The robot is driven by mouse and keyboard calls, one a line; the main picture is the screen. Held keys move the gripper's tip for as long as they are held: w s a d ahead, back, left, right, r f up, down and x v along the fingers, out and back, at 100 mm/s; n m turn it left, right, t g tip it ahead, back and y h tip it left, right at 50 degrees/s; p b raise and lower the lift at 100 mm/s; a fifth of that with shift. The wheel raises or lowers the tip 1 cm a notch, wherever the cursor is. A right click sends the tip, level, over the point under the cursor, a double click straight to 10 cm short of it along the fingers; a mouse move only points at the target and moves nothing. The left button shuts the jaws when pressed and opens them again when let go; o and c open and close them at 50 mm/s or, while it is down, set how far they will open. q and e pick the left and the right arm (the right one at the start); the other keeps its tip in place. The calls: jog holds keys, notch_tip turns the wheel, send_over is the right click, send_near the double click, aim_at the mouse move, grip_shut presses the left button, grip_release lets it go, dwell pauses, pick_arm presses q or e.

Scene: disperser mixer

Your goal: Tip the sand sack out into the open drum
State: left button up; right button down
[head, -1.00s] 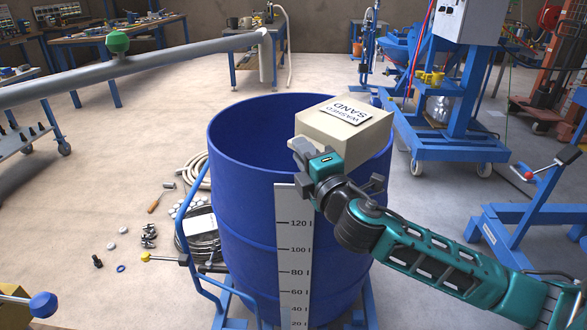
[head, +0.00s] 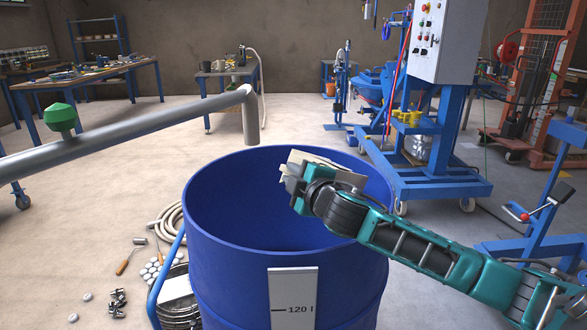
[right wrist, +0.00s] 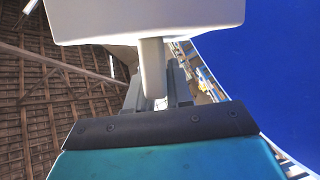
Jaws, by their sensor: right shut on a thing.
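The blue open drum (head: 240,275) stands in front of me, and a white scale strip (head: 293,300) runs down its front. The sack's label is out of sight, and I see no sand falling. My left gripper is not in view.
A grey pipe (head: 150,121) with a green knob (head: 61,118) crosses the left, its bent end near the drum's back rim. Hoses and small tools (head: 125,262) lie left of the drum. A blue machine with a control box (head: 431,40) stands behind right.

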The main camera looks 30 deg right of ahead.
jog(key=shift+r+m+g+y+p, duration=0.3)
jog(key=shift+r+m+g+p, duration=0.15)
jog(key=shift+r+m, duration=0.35)
jog(key=shift+m+p, duration=0.45)
jog(key=shift+m, duration=0.25)
jog(key=m+y+p, duration=0.1)
jog(key=p, duration=0.2)
jog(key=r+m+g+y+p, duration=0.1)
jog(key=m+p, duration=0.1)
jog(key=p, duration=0.1)
jog(key=shift+f+m+g, duration=0.25)
jog(key=shift+m, duration=0.15)
jog(key=shift+m+y+b, duration=0.3)
jog(key=shift+y, duration=0.1)
jog(key=shift+r+m+g+y, duration=0.3)
jog(key=shift+m+y, duration=0.3)
jog(key=shift+m, duration=0.2)
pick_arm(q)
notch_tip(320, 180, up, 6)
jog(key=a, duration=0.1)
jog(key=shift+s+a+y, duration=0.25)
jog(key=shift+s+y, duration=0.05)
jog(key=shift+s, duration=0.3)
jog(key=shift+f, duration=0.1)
pick_arm(e)
jog(key=shift+r, duration=0.15)
